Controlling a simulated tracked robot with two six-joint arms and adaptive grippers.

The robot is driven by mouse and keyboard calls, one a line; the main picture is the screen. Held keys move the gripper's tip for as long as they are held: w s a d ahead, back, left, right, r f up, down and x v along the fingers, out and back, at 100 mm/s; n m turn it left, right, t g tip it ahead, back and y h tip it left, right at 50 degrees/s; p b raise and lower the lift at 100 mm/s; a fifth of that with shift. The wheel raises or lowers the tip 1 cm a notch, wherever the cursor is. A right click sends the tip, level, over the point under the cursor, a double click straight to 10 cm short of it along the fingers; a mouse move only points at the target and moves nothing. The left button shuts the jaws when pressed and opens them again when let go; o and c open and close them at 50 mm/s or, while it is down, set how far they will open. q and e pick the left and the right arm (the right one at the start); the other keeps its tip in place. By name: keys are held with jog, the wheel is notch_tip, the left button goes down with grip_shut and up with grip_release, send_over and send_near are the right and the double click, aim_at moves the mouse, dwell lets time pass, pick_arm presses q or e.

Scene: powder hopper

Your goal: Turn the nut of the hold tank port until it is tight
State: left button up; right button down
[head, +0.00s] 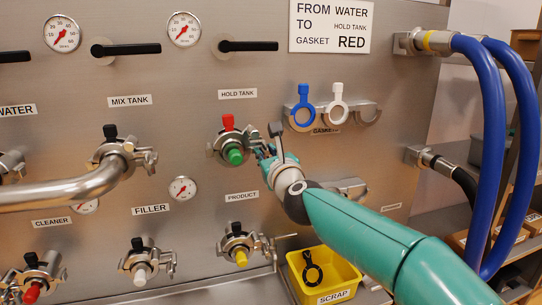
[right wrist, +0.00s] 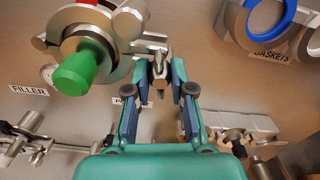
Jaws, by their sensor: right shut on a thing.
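The hold tank port (head: 222,143) sits under the HOLD TANK label, with a red knob (head: 228,122) on top and a green cap (head: 235,157) facing out. A metal clamp surrounds it. In the right wrist view the green cap (right wrist: 85,73) is at upper left. The clamp's nut (right wrist: 159,68) sticks out to the right of the port, between my right fingertips. My right gripper (head: 264,152) is shut on this nut; its fingers also show in the right wrist view (right wrist: 160,84). The head view hides most of the nut behind the gripper. My left gripper is not in view.
A blue gasket (head: 303,106) and a white gasket (head: 338,104) hang at upper right. The product port (head: 238,246) is below. A yellow scrap bin (head: 335,284) holds a black gasket (head: 312,270). A metal pipe (head: 70,190) reaches the mix tank port. Blue hoses (head: 490,130) hang right.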

jog(key=m, duration=0.1)
jog(key=m+b, duration=0.1)
jog(key=shift+f+m, duration=0.3)
jog(key=c, duration=1.2)
grip_release()
jog(key=shift+r, duration=0.2)
jog(key=shift+c, duration=0.2)
